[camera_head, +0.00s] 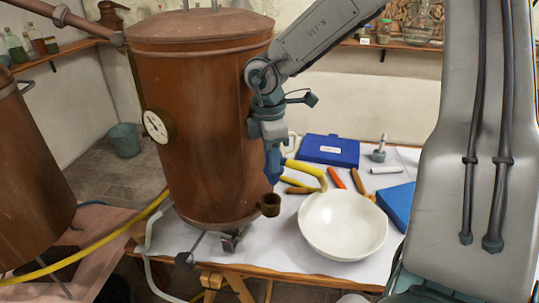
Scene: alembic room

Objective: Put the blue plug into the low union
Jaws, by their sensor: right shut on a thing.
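My right gripper (271,147) comes in from the upper right and points down in front of the copper still's right side. It is shut on the blue plug (273,170), whose tapered blue body points downward beneath the fingers. The low union (270,206) is a short brown open cup low on the still's right side. The plug is above the union, nearly in line with it in this view, with a small gap between them. The depth between the two is hard to judge. My left gripper is not in view.
The copper still (203,120) with a dial gauge (155,125) stands close on the left. A white bowl (343,222) stands just right of the union. A yellow-handled tool (306,171), a blue case (328,149) and a blue box (397,203) lie on the table.

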